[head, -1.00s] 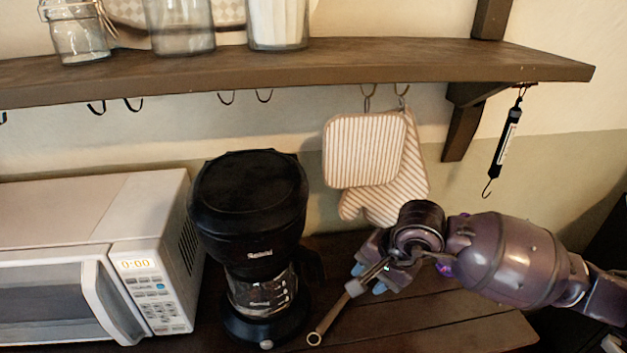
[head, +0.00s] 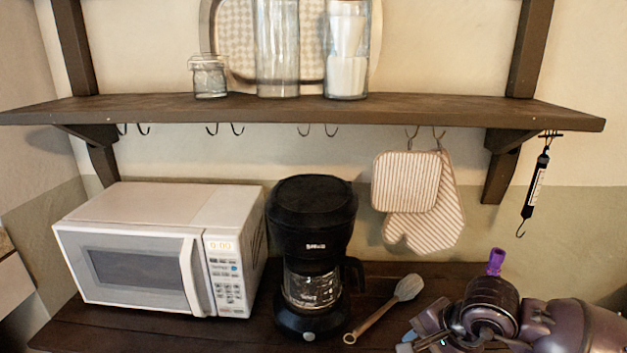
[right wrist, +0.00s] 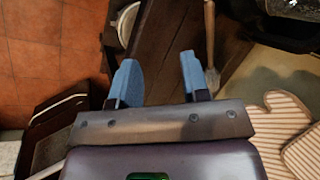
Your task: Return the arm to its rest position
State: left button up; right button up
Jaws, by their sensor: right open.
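My right gripper (right wrist: 158,82) shows two blue fingertips spread apart in the right wrist view, with nothing between them. In the head view my right arm comes in at the lower right, and its gripper (head: 409,341) is low at the counter's front, partly cut off by the frame. My left gripper is not in view.
A black coffee maker (head: 311,240) and a white microwave (head: 150,247) stand on the dark counter (head: 440,274). Striped oven mitts (head: 420,205) and a hanging scale (head: 537,185) hang below the wall shelf (head: 300,113). Glass jars (head: 277,50) stand on the shelf.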

jog(key=w+a+r+m+t+y, duration=0.1)
jog(key=a+r+m+t+y, duration=0.1)
jog(key=a+r+m+y, duration=0.6)
jog(key=w+a+r+m+t+y, duration=0.15)
jog(key=r+m+y, duration=0.4)
jog(key=m, duration=0.65)
jog(key=w+d+f+m+t+h, duration=0.35)
jog(key=d+m+t, duration=0.4)
jog(key=m, duration=0.75)
jog(key=s+d+f+m+t+h, duration=0.1)
jog(key=d+f+m+h, duration=0.2)
jog(key=f+m+h, duration=0.35)
jog(key=s+d+f+m+t+h, duration=0.15)
jog(key=d+f+m+h, duration=0.25)
jog(key=f+m, duration=0.55)
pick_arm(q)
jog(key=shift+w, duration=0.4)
pick_arm(e)
jog(key=s+d+f+m+g+h, duration=0.1)
jog(key=s+d+f+m+g, duration=0.1)
jog(key=s+f+m, duration=0.2)
jog(key=s+d+f+m+g+h, duration=0.2)
jog(key=s+f+m, duration=0.3)
jog(key=s+f, duration=0.5)
jog(key=s+g, duration=0.1)
jog(key=s, duration=0.3)
jog(key=shift+f+g, duration=0.35)
jog(key=shift+f, duration=0.05)
